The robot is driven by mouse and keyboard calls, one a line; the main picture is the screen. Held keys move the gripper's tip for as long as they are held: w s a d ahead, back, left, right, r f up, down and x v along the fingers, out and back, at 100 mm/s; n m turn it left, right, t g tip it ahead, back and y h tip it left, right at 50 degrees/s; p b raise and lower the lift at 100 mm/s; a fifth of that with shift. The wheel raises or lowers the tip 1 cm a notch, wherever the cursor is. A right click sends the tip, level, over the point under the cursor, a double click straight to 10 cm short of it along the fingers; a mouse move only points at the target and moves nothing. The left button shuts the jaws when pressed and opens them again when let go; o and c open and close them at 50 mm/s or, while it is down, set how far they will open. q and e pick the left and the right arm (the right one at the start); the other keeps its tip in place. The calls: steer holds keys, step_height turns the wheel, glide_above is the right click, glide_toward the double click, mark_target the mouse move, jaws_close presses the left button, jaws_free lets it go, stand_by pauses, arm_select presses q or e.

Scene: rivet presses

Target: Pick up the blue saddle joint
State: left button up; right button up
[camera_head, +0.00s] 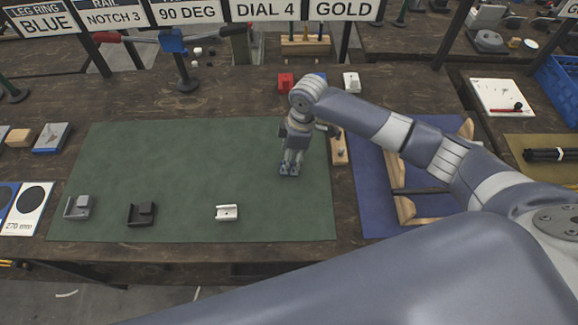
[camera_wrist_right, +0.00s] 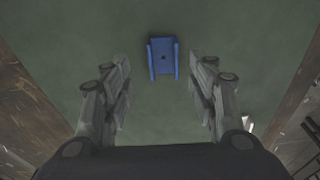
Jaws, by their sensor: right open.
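The blue saddle joint (camera_wrist_right: 163,60) lies on the green mat in the right wrist view, a U-shaped channel with two side walls and a dark hole in its floor. My right gripper (camera_wrist_right: 163,85) is open, with its fingers apart on either side below the joint; nothing is between them. In the head view my right gripper (camera_head: 289,170) points down over the right part of the green mat (camera_head: 180,165). There the gripper mostly hides the joint. My left gripper is not in view.
A grey joint (camera_head: 78,207), a black joint (camera_head: 141,214) and a white joint (camera_head: 227,212) stand along the mat's near edge. A red block (camera_head: 286,82) and another white piece (camera_head: 351,82) are behind the mat. A wooden piece (camera_head: 339,147) stands right of the gripper.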

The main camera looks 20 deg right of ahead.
mark_target(290, 169)
steer(key=f, duration=0.3)
steer(key=shift+s+a+f+p, duration=0.15)
steer(key=shift+s+p, duration=0.1)
steer(key=shift+p, duration=0.05)
steer(key=shift+f, duration=0.15)
steer(key=shift+w, duration=0.1)
steer(key=shift+c, duration=1.4)
steer(key=c, duration=0.7)
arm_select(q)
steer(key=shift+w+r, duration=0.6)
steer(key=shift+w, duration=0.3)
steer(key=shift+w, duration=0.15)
